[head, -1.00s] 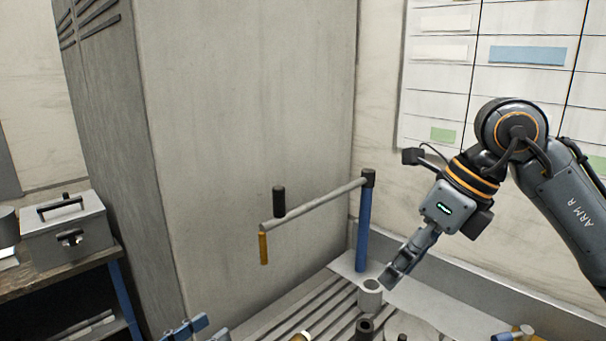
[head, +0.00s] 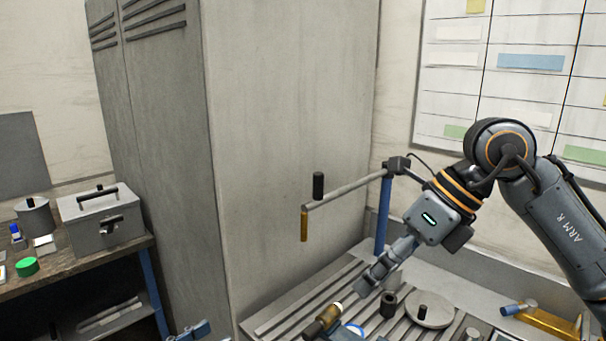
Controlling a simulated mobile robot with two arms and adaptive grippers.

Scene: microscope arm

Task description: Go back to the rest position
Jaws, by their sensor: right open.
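My right gripper (head: 368,284) hangs at the end of my right arm, pointing down and left above the slotted bench plate. It is open, with nothing seen between its fingers. The microscope arm is a blue post (head: 383,215) with a grey horizontal bar (head: 345,190). A black cylinder (head: 318,186) stands at the bar's left end and a brass tube (head: 304,225) hangs there.
The slotted plate (head: 290,318) carries a brass-and-black tool (head: 322,320), a dark ring (head: 388,304) and a round grey disc (head: 429,310). A tall grey locker (head: 290,110) stands behind. A side bench at left holds a grey metal box (head: 100,222). Open air surrounds the right gripper.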

